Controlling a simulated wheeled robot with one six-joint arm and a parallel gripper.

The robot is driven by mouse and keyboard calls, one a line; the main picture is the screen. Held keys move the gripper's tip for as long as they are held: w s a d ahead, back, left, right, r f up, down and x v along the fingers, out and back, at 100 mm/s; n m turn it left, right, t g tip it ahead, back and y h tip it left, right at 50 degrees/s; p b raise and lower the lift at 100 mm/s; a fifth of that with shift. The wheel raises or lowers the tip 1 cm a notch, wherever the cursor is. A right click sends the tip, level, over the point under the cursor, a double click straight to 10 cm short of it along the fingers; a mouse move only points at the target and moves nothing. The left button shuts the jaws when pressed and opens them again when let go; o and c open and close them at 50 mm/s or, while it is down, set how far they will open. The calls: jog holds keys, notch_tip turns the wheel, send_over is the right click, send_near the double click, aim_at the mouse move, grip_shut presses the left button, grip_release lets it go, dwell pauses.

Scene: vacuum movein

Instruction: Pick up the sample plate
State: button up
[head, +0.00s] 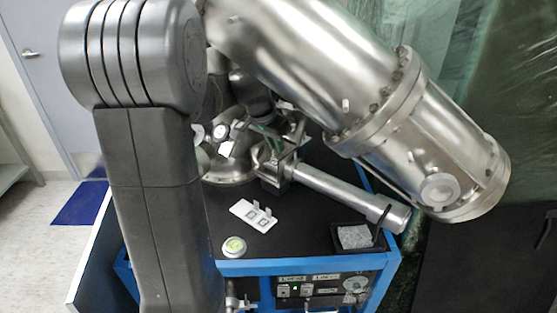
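A small white plate (245,210) lies on the black tabletop, left of the steel tube. It bears two dark-framed squares and small upright light tabs; it looks like the sample plate or its holder, and I cannot tell which. My grey arm fills the left foreground. A dark rounded part that looks like my wrist shows behind it, under the steel chamber. My gripper (268,133) seems to be among the metal fittings there, above and beyond the white plate. Its fingers are too small and cluttered to tell whether they are open or hold anything.
A large steel vacuum chamber (300,60) hangs over the table, with a steel tube (340,193) below it. A round white-and-green item (234,247) and a black tray (336,248) with crumpled grey material lie near the blue front edge. Black tabletop between them is clear.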

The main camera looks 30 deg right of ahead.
aim_at(280, 157)
jog(key=x, duration=0.5)
jog(key=shift+s+a+f, duration=0.1)
jog(key=shift+s+f, duration=0.05)
jog(key=shift+f, duration=0.2)
grip_shut()
jog(key=shift+r, duration=0.15)
